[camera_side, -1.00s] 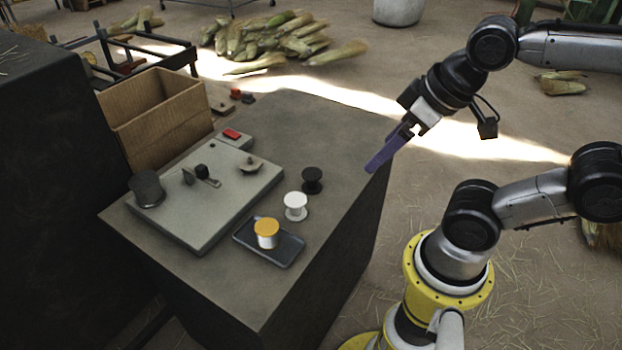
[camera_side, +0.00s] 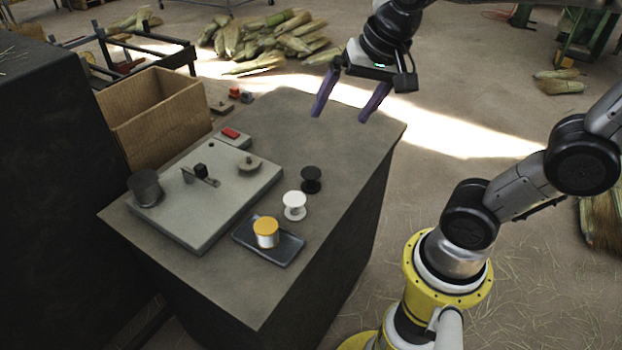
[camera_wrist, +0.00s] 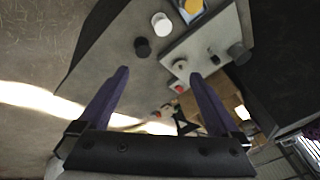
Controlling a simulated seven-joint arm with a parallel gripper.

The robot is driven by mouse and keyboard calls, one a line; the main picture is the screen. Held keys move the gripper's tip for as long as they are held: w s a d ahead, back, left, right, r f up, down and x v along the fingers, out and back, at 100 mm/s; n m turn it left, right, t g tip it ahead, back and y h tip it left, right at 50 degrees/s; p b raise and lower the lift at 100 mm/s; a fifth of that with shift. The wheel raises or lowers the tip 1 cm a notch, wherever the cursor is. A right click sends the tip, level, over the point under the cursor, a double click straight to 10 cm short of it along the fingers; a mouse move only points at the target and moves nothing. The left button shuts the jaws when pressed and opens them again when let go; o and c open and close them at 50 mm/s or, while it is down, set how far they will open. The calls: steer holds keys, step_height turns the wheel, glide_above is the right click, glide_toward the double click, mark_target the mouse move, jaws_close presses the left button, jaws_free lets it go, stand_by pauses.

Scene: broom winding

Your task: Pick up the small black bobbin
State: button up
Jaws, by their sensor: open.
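The small black bobbin (camera_side: 311,179) stands upright on the dark table, just behind a white bobbin (camera_side: 294,206). In the wrist view the black bobbin (camera_wrist: 142,47) lies beyond my fingertips, left of the middle, below the white bobbin (camera_wrist: 161,24). My gripper (camera_side: 341,116) is open and empty, with its two purple fingers spread wide and pointing down. It hangs above the far right part of the table, beyond the black bobbin and well apart from it. In the wrist view the two fingers of my gripper (camera_wrist: 161,73) show with a clear gap.
A yellow-topped bobbin (camera_side: 266,233) stands on a dark tray (camera_side: 284,254) near the front. A grey winding plate (camera_side: 205,227) with knobs and a dark cylinder (camera_side: 146,188) fills the left. A cardboard box (camera_side: 165,125) stands behind. The table's right side (camera_side: 345,165) is bare.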

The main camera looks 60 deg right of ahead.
steer(key=w+d+f+m+g, duration=0.2)
steer(key=w+f+m, duration=0.1)
steer(key=w, duration=0.3)
steer(key=m+g, duration=0.3)
steer(key=m, duration=0.1)
glide_above(311, 172)
step_height(311, 172, down, 12)
step_height(311, 172, down, 6)
steer(key=shift+w+d+f, duration=0.1)
steer(key=shift+w+f, duration=0.05)
steer(key=shift+s+f, duration=0.2)
steer(key=shift+f, duration=2.8)
steer(key=c, duration=1.4)
